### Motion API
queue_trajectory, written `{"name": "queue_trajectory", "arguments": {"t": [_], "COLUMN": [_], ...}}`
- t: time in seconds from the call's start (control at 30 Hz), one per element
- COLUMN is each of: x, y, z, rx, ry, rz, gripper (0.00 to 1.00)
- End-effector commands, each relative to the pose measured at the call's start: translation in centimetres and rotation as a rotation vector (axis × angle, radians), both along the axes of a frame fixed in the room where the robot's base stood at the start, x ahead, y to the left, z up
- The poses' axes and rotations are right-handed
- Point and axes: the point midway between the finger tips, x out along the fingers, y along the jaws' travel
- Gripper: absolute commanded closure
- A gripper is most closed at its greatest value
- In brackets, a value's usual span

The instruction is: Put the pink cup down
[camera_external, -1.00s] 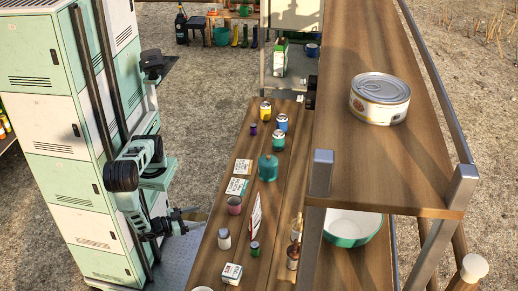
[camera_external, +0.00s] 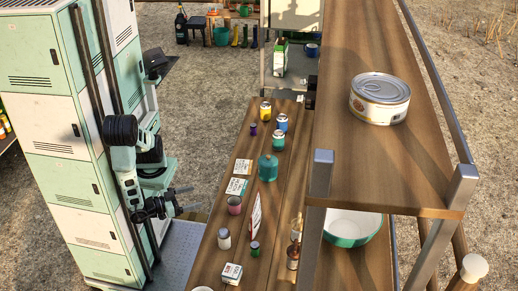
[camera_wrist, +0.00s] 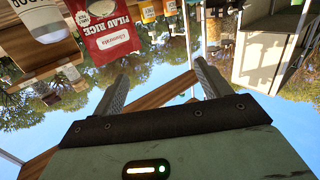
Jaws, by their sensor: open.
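The pink cup (camera_external: 234,205) stands upright on the wooden counter (camera_external: 214,262), close to its left edge in the external view. My gripper (camera_external: 192,200) is left of the cup, beyond the counter's edge and apart from it. Its fingers are open with nothing between them. In the wrist view my gripper (camera_wrist: 160,84) also shows spread, empty fingers, and I cannot make out the pink cup there.
White cards (camera_external: 236,186), a teal jar (camera_external: 268,167), a white-bodied jar (camera_external: 224,239) and a small white box (camera_external: 231,273) surround the cup. A raised shelf (camera_external: 375,160) with a large tin (camera_external: 379,98) stands right. A red packet (camera_wrist: 106,32) shows in the wrist view.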

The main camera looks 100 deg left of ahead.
Motion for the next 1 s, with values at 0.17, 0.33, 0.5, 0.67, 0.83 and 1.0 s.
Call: {"name": "queue_trajectory", "arguments": {"t": [0.17, 0.33, 0.5, 0.67, 0.83, 1.0], "x": [0.0, 0.0, 0.4, 4.0, 8.0, 12.8], "y": [0.0, 0.1, -0.1, -1.7, -3.6, -5.6], "z": [4.9, 8.4, 11.3, 9.9, 8.9, 8.2], "rx": [-0.008, -0.007, -0.020, -0.217, -0.452, -0.738], "ry": [-0.002, -0.002, 0.000, 0.024, 0.061, 0.138], "rz": [0.001, 0.001, -0.003, -0.061, -0.119, -0.168], "gripper": [0.24, 0.24, 0.24, 0.24, 0.24, 0.24]}}
